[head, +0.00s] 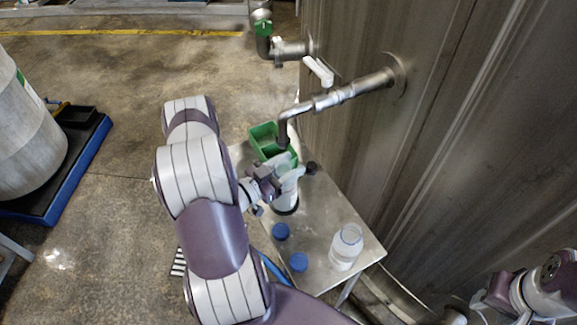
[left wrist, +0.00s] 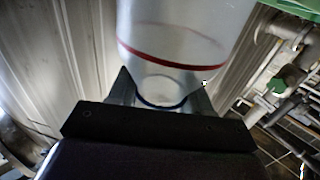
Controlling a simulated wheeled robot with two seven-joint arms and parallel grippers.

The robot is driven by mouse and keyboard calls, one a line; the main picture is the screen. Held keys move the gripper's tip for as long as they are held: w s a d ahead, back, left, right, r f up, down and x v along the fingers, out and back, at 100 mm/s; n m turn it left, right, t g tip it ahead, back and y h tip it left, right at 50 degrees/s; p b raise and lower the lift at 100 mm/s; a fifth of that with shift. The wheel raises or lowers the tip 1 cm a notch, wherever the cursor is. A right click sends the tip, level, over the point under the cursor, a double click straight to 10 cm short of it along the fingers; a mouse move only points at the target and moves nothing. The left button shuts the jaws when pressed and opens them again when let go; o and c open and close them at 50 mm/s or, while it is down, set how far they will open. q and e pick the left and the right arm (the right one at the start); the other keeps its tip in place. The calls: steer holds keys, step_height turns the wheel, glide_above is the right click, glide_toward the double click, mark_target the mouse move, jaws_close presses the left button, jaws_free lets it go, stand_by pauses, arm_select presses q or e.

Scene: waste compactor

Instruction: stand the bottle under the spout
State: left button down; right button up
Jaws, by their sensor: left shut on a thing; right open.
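A whitish bottle (head: 287,199) stands or hangs at the table, below the downturned spout (head: 283,132); I cannot tell if its base touches the table. My left gripper (head: 281,180) is shut on it and hides part of it. In the left wrist view the bottle (left wrist: 185,45) is translucent, with a red band and a dark blue ring between the fingers (left wrist: 160,95). A second clear bottle (head: 346,248) stands upright at the table's near right corner. My right gripper (head: 490,300) is open and empty at the lower right, away from the table.
A white-handled valve (head: 319,71) sits on the pipe above. A large metal wall (head: 450,130) closes off the right side.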

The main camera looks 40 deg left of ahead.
arm_select(q)
steer(key=shift+f, duration=0.2)
steer(key=shift+c, duration=2.4)
jaws_free()
steer(key=shift+r, duration=0.15)
steer(key=shift+s+r, duration=0.1)
steer(key=shift+s, duration=0.05)
steer(key=b+v, duration=0.1)
steer(key=v, duration=1)
steer(key=shift+s+a, duration=0.15)
steer(key=shift+s, duration=0.2)
